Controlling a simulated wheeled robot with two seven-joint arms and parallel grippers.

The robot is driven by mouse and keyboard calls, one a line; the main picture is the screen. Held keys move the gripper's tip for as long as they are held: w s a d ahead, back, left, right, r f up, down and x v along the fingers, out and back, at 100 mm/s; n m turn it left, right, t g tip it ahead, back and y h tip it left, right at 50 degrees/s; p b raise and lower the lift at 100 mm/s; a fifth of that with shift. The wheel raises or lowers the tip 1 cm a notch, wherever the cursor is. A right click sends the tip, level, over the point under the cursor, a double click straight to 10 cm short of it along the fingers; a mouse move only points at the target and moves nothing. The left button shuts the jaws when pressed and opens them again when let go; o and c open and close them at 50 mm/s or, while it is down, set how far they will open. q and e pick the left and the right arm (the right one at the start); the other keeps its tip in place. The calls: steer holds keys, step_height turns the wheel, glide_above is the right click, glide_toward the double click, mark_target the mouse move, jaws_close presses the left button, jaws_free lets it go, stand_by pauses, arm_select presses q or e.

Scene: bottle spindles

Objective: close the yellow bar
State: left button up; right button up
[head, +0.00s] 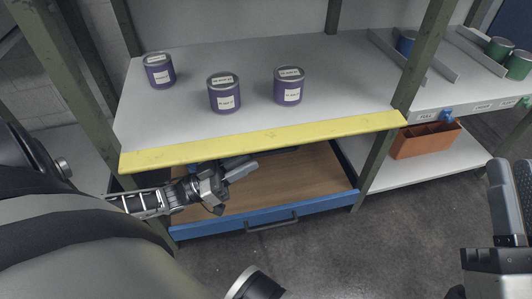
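The yellow bar (265,141) runs along the front edge of the grey shelf (190,117), from the left post to the right post. I cannot tell how its ends are fixed. My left gripper (242,170) is just below the left half of the bar, over the open drawer. Its fingers point right. I cannot tell whether it touches the bar or how far apart its fingers are. My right gripper (511,164) is at the far right, well away from the bar, with its fingers pointing up, apart and empty.
Three purple cans (224,93) stand on the shelf behind the bar. Below it, a blue-fronted drawer (290,216) with a wooden bottom is pulled out. Green posts (424,58) flank the shelf. An orange bin (424,143) and green cans (499,49) are at the right. Floor in front is clear.

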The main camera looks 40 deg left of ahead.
mark_target(266, 153)
arm_select(q)
steer(key=x, duration=0.4)
steer(key=shift+w+d+b, duration=0.1)
steer(key=shift+w+b, duration=0.05)
steer(key=shift+b, duration=0.15)
steer(key=shift+w+d+r, duration=0.3)
steer(key=shift+w, duration=0.1)
jaws_close()
arm_select(e)
steer(key=shift+s+r+n+y, duration=0.2)
steer(key=shift+r+n+y, duration=0.6)
steer(key=shift+r+n, duration=0.1)
